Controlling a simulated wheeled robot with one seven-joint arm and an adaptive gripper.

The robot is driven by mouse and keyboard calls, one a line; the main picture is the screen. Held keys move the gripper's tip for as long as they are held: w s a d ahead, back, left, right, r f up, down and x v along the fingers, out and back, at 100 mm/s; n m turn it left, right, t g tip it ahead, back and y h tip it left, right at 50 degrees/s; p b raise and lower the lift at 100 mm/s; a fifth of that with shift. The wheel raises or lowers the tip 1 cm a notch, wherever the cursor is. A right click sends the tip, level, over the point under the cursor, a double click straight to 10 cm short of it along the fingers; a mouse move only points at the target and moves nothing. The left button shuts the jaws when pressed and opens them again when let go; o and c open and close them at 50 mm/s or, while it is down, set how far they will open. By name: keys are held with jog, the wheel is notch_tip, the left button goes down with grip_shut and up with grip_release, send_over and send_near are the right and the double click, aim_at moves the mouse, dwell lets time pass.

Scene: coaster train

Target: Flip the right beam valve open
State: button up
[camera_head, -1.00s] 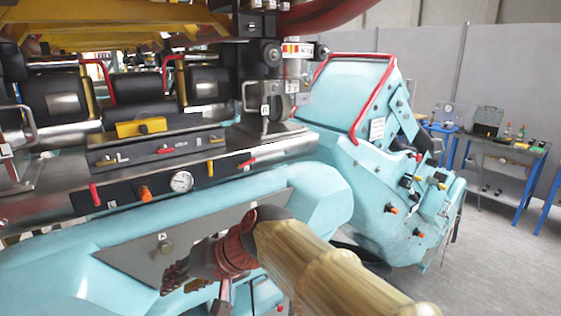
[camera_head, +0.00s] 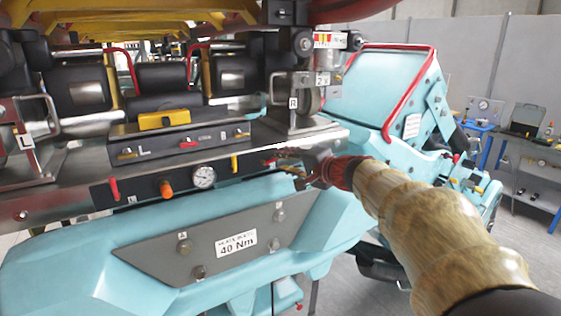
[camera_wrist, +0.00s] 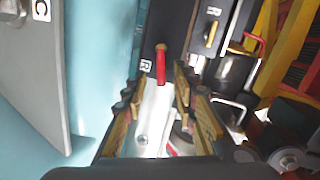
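The right beam valve's red lever (camera_wrist: 161,63) sits on the black panel at the right end of the front beam. It lies along the beam, a small label beside it. In the head view the lever (camera_head: 269,161) is small, just left of my gripper (camera_head: 292,165). In the wrist view my gripper (camera_wrist: 160,88) is open, with the lever ahead of and between its fingertips. I see no clear contact. The head view does not resolve the fingers well.
On the same panel are a gauge (camera_head: 203,177), an orange knob (camera_head: 166,188), a yellow lever (camera_head: 234,163) and a left red lever (camera_head: 115,189) hanging down. A metal bracket (camera_head: 293,103) marked R stands above. A teal housing (camera_head: 385,95) with a red rail is at right.

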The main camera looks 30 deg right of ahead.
jog(key=shift+x, duration=1.35)
jog(key=shift+c, duration=0.8)
grip_shut()
